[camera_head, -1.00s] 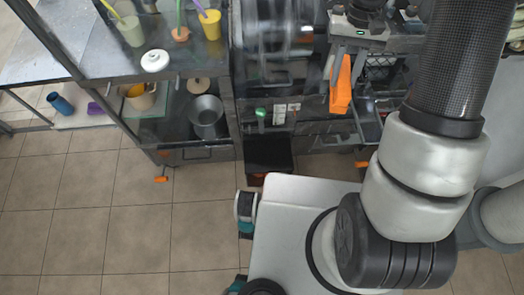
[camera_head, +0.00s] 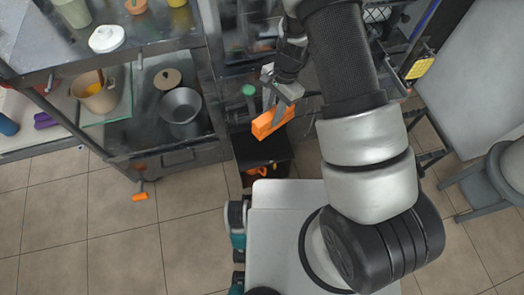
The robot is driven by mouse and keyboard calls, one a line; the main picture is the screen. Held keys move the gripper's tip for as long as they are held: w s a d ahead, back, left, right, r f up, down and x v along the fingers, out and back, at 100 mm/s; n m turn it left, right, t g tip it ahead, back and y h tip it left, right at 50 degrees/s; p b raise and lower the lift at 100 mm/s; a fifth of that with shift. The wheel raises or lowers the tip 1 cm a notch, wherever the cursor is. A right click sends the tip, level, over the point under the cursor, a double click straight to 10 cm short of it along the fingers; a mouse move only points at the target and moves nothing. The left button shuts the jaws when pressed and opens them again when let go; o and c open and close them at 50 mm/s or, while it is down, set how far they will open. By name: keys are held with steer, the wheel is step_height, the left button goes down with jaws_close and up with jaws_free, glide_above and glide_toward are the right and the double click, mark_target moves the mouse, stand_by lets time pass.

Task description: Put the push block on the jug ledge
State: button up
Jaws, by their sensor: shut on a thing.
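The push block, an orange bar (camera_head: 272,122), is held in my gripper (camera_head: 278,104), which is shut on it. The block is tilted and lies in front of the dark press area, above and slightly right of a black open bin (camera_head: 262,148). My gripper's fingers cover part of the block. I cannot clearly make out the jug ledge; much of the press front is hidden behind my arm and gripper.
A metal bench stands at left with a white lidded pot (camera_head: 107,39) on top. A steel pot (camera_head: 181,106) and a beige bucket (camera_head: 95,92) sit on its lower shelf. An orange piece (camera_head: 140,197) is near the tiled floor. A grey chair (camera_head: 490,185) stands at right.

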steer(key=w+d+b+x, duration=0.1)
steer(key=x, duration=0.5)
steer(key=w+d+b+x, duration=0.1)
steer(key=x, duration=0.5)
steer(key=d+f+b+x, duration=0.1)
steer(key=b+x, duration=0.1)
steer(key=x, duration=0.4)
steer(key=shift+w+d+f, duration=0.1)
steer(key=shift+w+f, duration=0.05)
steer(key=shift+w, duration=0.25)
steer(key=shift+f, duration=0.1)
steer(key=shift+f+b, duration=0.15)
steer(key=shift+b, duration=0.2)
steer(key=o, duration=1.1)
